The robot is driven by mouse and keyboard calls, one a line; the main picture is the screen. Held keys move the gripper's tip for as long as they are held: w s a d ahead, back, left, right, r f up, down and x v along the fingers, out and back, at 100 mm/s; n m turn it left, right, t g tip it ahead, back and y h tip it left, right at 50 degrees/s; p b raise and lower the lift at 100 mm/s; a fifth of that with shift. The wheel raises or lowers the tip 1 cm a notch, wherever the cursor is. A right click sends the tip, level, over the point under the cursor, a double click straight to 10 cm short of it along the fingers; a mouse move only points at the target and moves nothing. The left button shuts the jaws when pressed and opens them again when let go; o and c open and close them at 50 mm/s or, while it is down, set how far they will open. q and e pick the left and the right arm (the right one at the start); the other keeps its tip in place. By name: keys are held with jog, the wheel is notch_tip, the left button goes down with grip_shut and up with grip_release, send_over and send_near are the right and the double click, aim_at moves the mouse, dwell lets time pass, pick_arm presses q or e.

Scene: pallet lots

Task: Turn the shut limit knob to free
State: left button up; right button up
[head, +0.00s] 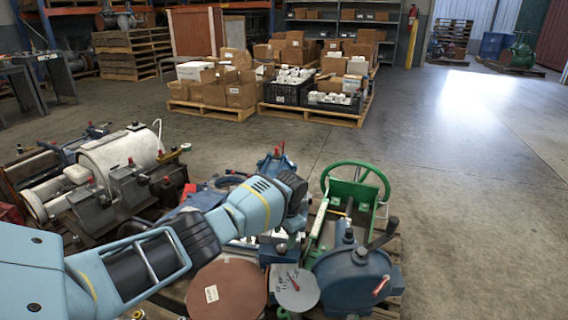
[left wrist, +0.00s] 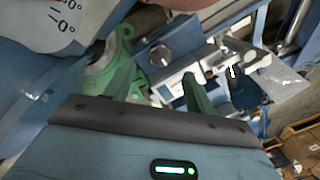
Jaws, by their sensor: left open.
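My left arm reaches in from the lower left in the head view, and its gripper (head: 292,212) is over the machines on the near pallet. Its fingertips are hard to make out there. In the left wrist view the left gripper (left wrist: 160,85) is open, with green-looking fingers apart and nothing clearly held. A reddish-brown rounded part (left wrist: 185,4) is at the top edge. I cannot tell which part is the limit knob, or its setting. My right gripper is not in view.
A green handwheel frame (head: 350,190) and a blue housing with levers (head: 355,280) stand right of the gripper. A brown disc (head: 228,290) and grey dial (head: 296,290) are in front. White-drum machinery (head: 118,160) is left. Floor at right is clear.

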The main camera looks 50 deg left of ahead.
aim_at(283, 247)
pick_arm(q)
jog(key=f, duration=0.1)
jog(key=f+b, duration=0.1)
jog(key=f, duration=0.1)
jog(key=f+b, duration=0.1)
jog(key=shift+a+f, duration=0.25)
jog(key=shift+a, duration=0.1)
jog(key=shift+a+f+b, duration=0.1)
jog(key=shift+f+b, duration=0.35)
jog(key=shift+f, duration=0.25)
jog(key=shift+c, duration=0.8)
jog(key=c, duration=0.8)
